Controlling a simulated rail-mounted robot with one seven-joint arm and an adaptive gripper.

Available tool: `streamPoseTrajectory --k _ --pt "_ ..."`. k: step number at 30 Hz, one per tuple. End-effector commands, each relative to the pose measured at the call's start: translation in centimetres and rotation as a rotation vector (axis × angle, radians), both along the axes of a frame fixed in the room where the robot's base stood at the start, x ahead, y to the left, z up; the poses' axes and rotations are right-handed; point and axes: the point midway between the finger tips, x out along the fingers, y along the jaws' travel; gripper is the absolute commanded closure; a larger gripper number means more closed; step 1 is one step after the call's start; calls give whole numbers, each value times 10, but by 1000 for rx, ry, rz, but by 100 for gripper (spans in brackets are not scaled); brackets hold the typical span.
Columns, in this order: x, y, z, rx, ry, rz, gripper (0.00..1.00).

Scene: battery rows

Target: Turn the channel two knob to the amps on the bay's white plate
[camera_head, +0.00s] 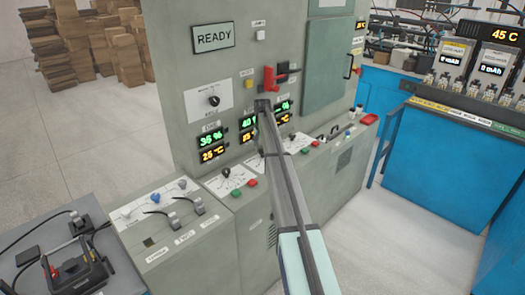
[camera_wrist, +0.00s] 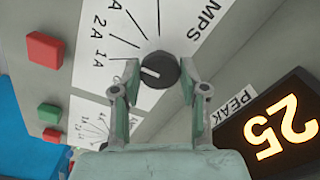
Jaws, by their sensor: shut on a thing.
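In the wrist view my gripper (camera_wrist: 159,82) has one finger on each side of a black knob (camera_wrist: 160,68) and is shut on it. The knob's white pointer line points left and slightly up, near the 1A mark. The knob sits on a white AMPS scale plate (camera_wrist: 185,22) with 1A and 2A readable; other marks are out of frame. In the head view my arm reaches to the grey cabinet (camera_head: 175,60) and hides this knob. Battery bays (camera_head: 488,72) with pale plates stand at the far right; the plates' lettering is too small to read.
In the wrist view, a red button (camera_wrist: 45,49), a green button (camera_wrist: 48,109) and a lit "25" PEAK display (camera_wrist: 270,118) flank the knob. Another dial plate (camera_head: 230,180) lies left of my arm. A cabinet door (camera_head: 328,65) is upper right.

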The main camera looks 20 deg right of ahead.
Motion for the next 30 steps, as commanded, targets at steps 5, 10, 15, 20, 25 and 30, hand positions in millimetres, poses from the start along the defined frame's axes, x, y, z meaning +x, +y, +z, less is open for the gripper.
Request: streamPoseTrajectory --k 5,10,15,20,25,30 --pt "-1 0 -1 1 2 -11 92" --pt "-1 0 -1 2 2 -11 92" --pt "-1 0 -1 2 2 -10 39" --pt "-1 0 -1 1 2 -10 32" --pt "0 0 0 1 1 -10 32" --pt "0 0 10 0 0 -10 32"
